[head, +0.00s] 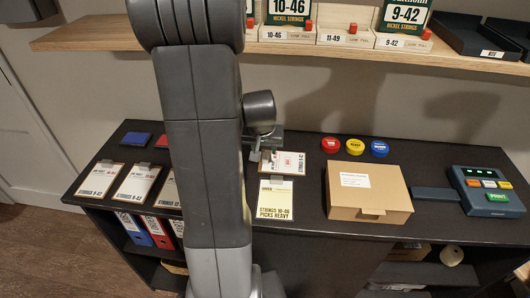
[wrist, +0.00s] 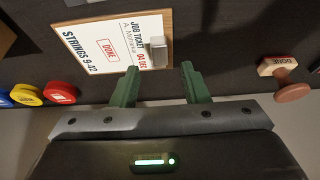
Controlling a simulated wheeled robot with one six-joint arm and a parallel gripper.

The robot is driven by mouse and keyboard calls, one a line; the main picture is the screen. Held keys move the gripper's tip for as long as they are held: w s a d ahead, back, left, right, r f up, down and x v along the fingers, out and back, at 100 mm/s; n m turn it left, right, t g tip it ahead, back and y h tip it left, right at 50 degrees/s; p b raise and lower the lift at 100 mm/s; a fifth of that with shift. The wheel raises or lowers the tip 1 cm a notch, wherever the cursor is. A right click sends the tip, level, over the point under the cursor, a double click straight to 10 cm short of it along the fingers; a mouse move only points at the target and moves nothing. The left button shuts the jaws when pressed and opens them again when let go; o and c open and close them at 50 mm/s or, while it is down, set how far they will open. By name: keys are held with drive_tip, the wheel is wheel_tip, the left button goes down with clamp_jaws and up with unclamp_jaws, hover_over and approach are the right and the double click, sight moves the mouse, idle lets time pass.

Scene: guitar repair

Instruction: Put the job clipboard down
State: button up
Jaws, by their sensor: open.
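The job clipboard (wrist: 82,58) shows in the wrist view with a white job ticket, a red DONE mark and the line "STRINGS 9-42". Its grey metal clip (wrist: 157,48) lies just beyond the gap between my fingers. In the head view a clipboard with a red mark (head: 288,167) lies on the dark counter, partly behind my gripper. My gripper (wrist: 160,69) is open, with its two green fingers apart and nothing between them. In the head view my arm hides most of the gripper.
A paper slip (head: 275,198) and a cardboard box (head: 368,191) lie on the counter (head: 330,229). Red, yellow and blue tins (head: 355,147) stand behind. A wooden DONE stamp (wrist: 287,80) is at the right in the wrist view. More clipboards (head: 137,183) lie at left.

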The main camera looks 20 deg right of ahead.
sight(265, 156)
drive_tip(key=v, duration=0.7)
drive_tip(key=shift+r, duration=0.15)
drive_tip(key=shift+s, duration=0.1)
drive_tip(key=x, duration=1.2)
drive_tip(key=shift+f, duration=0.25)
drive_tip(key=shift+r, duration=0.15)
drive_tip(key=shift+r, duration=0.1)
